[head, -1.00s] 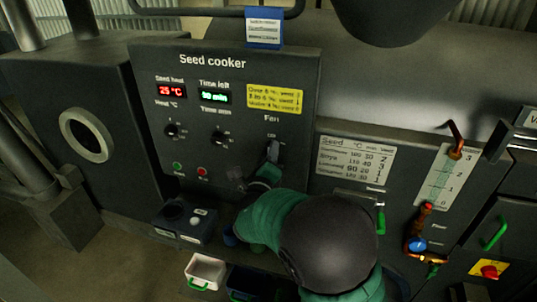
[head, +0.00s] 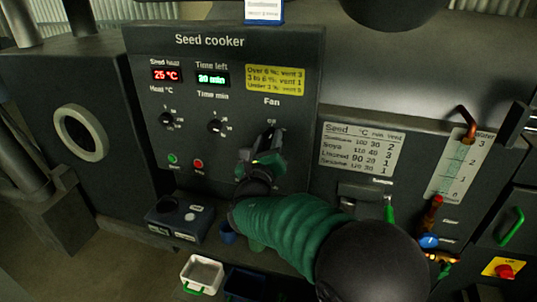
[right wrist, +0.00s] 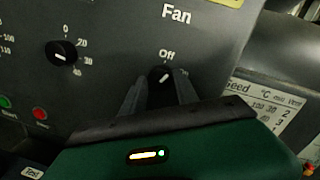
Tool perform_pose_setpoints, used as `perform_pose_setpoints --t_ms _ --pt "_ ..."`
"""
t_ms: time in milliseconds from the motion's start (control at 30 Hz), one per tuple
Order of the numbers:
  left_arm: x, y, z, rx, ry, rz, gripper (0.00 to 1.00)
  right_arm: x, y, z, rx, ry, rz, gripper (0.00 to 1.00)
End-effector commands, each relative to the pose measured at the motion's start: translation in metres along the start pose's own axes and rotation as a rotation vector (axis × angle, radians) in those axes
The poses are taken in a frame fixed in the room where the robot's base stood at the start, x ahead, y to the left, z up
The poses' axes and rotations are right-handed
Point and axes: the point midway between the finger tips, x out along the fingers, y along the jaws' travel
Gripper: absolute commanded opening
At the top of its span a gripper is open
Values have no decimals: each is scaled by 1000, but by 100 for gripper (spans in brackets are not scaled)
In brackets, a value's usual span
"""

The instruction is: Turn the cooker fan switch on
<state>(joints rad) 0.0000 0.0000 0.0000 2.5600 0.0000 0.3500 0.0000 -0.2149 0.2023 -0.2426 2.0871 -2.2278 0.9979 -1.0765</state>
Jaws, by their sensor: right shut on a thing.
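The fan switch is a black round knob (right wrist: 161,76) with a white pointer line, below the words "Fan" and "Off" on the seed cooker panel (head: 225,95). In the right wrist view the line tilts to the upper right; a finger partly hides the markings on that side, so I cannot tell its exact setting. My right gripper (head: 268,140) is at the switch in the head view, its arm coming from the lower right. In the right wrist view its two grey fingers (right wrist: 160,90) are shut on the knob, one on each side. My left gripper is not in view.
Two other knobs (head: 166,119) (head: 215,127) and green and red buttons (head: 198,163) are left of the switch. A seed table plate (head: 360,148) and a water gauge (head: 460,165) are to the right. A white bin (head: 203,272) stands below.

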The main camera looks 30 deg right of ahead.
Motion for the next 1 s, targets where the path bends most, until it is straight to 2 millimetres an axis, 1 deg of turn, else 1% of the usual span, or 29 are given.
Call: perform_pose_setpoints --t_ms 33,200,400,533,700,1000 --pt "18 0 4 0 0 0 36 -1 6 -10 44 -1 -1 0" --pt "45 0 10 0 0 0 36 -1 7 -10 197 -11 -17 0" --pt "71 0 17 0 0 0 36 -1 7 -9 352 -21 -33 0" --pt "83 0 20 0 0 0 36 -1 7 -8 429 -26 -41 0" --pt "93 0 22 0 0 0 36 -1 6 -6 499 -30 -49 0" --pt "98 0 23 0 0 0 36 0 6 -5 545 -31 -54 0"
